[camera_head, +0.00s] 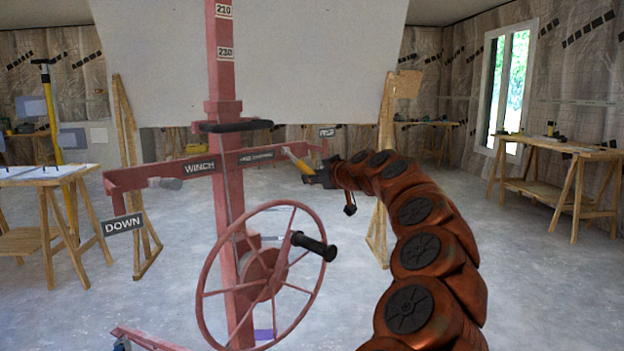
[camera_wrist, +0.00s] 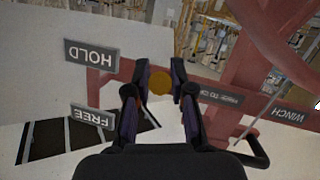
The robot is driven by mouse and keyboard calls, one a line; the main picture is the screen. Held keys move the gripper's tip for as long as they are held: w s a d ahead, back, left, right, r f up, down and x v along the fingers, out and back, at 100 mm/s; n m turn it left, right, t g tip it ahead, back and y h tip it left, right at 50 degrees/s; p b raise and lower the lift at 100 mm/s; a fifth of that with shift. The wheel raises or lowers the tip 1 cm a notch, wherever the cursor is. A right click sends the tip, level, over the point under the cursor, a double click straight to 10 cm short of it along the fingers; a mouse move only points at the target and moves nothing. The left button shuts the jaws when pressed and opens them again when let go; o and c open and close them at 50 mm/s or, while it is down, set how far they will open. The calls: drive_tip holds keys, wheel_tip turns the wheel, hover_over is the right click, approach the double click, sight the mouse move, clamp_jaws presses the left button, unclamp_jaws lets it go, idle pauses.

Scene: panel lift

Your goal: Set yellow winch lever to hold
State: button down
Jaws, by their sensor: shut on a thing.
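The yellow winch lever (camera_head: 299,161) sticks out from the right side of the red lift's crossbar (camera_head: 140,178) in the head view. My gripper (camera_head: 317,176) is at its outer end. In the wrist view the yellow round end of the lever (camera_wrist: 159,85) lies between my two dark fingers, which are shut on it. The HOLD plate (camera_wrist: 92,56) and the FREE plate (camera_wrist: 93,116) both read upside down in the wrist view, left of the fingers. The lever's mount is largely hidden by my gripper.
The large spoked handwheel (camera_head: 205,300) with a black handle (camera_head: 314,246) stands below the lever, left of my arm. The red mast (camera_head: 228,190) rises behind it. A pale panel (camera_head: 310,70) hangs above. A wooden trestle (camera_head: 384,190) stands behind my arm.

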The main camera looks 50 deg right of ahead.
drive_tip(key=shift+f, duration=0.1)
drive_tip(key=c, duration=1)
unclamp_jaws()
drive_tip(key=v, duration=1.2)
